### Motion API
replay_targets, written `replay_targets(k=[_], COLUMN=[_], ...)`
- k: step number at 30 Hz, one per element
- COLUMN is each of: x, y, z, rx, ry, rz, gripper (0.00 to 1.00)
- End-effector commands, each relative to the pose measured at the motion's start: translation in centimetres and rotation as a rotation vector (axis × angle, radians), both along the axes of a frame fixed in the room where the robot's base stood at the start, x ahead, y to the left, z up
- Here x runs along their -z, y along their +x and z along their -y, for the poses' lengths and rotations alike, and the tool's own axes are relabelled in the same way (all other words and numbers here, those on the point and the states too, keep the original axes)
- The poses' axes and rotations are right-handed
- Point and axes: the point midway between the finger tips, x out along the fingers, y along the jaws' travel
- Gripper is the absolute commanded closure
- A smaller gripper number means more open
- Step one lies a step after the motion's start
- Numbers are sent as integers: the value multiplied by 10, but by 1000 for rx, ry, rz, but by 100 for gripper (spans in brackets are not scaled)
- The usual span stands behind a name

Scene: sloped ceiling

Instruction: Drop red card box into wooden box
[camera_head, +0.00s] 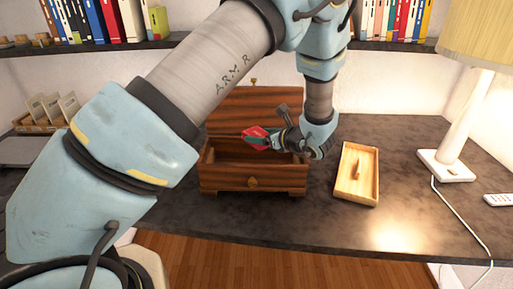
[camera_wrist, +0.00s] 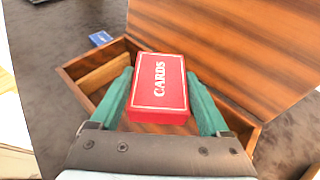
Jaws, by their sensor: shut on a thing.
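The red card box (camera_wrist: 158,85), marked "CARDS", is held between the two green fingers of my gripper (camera_wrist: 160,98) in the wrist view. In the head view the red card box (camera_head: 256,139) shows at the tip of my gripper (camera_head: 263,138). The dark striped wooden box (camera_head: 252,184) stands on the desk with its lid (camera_head: 255,108) raised at the back. The gripper and card box are over the wooden box's opening; the wooden box's rim (camera_wrist: 88,64) shows around them in the wrist view. Part of its inside is hidden by my gripper.
A light wooden tray (camera_head: 342,186) lies on the desk to the right. A lamp (camera_head: 468,125) and a white remote (camera_head: 498,200) are farther right. A card holder (camera_head: 52,112) stands at left. A blue card box (camera_wrist: 101,38) lies beside the wooden box.

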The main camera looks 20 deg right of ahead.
Motion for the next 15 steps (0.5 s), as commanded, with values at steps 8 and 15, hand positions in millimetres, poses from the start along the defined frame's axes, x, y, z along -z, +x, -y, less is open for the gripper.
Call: replay_targets(k=[8, 15], x=[35, 43], y=[0, 0], z=[0, 0], rx=[1, 1], ry=[0, -1], rz=[0, 1], gripper=[86, 86])
